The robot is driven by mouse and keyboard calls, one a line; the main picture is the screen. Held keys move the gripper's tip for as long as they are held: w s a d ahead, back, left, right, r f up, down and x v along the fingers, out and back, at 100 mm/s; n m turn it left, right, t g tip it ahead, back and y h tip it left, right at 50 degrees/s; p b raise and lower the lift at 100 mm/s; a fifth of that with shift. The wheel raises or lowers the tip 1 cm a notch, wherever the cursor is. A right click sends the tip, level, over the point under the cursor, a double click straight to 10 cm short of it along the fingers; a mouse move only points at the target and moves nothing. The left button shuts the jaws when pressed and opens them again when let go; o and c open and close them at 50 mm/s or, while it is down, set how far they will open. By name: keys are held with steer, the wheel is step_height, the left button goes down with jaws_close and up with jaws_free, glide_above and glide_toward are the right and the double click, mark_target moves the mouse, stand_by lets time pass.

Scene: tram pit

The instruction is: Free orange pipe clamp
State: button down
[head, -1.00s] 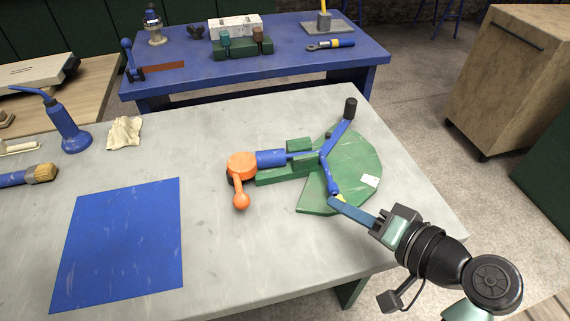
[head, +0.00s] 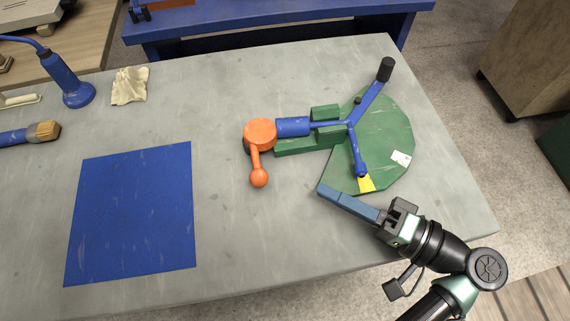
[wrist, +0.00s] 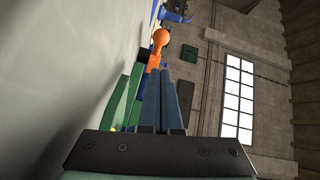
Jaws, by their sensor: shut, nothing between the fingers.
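The orange pipe clamp (head: 260,133) is a round orange head with an arm ending in an orange ball (head: 259,177), which hangs toward the table's front. It meets a blue cylinder (head: 293,127) on a green fixture (head: 385,140). A blue lever (head: 357,150) crosses the green plate, with a black knob (head: 385,69) at its far end. My gripper (head: 321,189) is shut and empty, its long blue fingers at the plate's front left edge, right of the ball. In the wrist view, the ball (wrist: 161,37) appears just beyond the fingertips (wrist: 163,72).
A blue mat (head: 130,212) lies on the grey table (head: 225,95) at left. A blue oil can (head: 66,82), a cream rag (head: 129,86) and a brush (head: 42,131) lie behind it. The table between mat and clamp is clear. A blue bench (head: 280,22) stands behind.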

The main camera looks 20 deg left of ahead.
steer(key=a, duration=0.3)
steer(key=w+a, duration=0.1)
steer(key=a, duration=0.4)
steer(key=shift+w+a+f+p, duration=0.15)
steer(key=shift+a+f+p, duration=0.15)
steer(key=shift+a, duration=0.1)
steer(key=shift+a+r, duration=0.1)
